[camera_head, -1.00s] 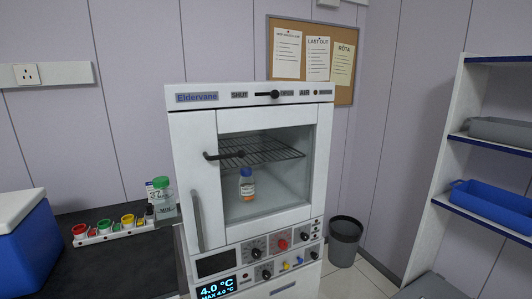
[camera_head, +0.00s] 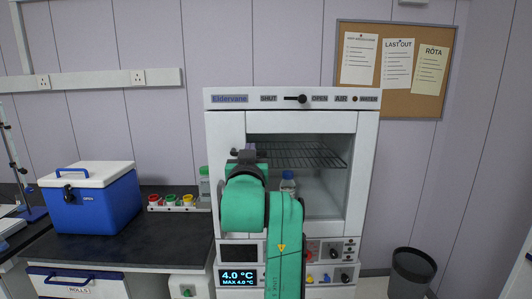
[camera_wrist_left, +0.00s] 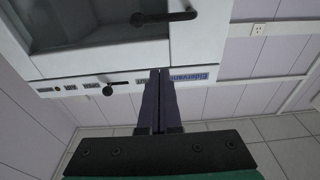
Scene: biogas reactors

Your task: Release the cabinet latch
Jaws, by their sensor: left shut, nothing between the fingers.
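The white cabinet (camera_head: 362,190) has a glass door in front and a black latch lever (camera_wrist_left: 163,17) at the door's upper left. The lever is mostly hidden behind my left arm in the head view. A black slider knob (camera_head: 302,98) sits on the top panel, close to the word OPEN; it also shows in the left wrist view (camera_wrist_left: 108,90). My left gripper (camera_wrist_left: 158,74) is shut and empty, its dark fingers side by side near the Eldervane label, apart from the lever in the picture. In the head view its fingertips are largely hidden by the arm. My right gripper is not in view.
A bottle (camera_head: 288,181) stands inside the cabinet below a wire shelf (camera_head: 308,156). A blue cool box (camera_head: 95,203) and a rack of coloured caps (camera_head: 172,202) are on the dark bench at left. A grey bin (camera_head: 412,275) stands at right.

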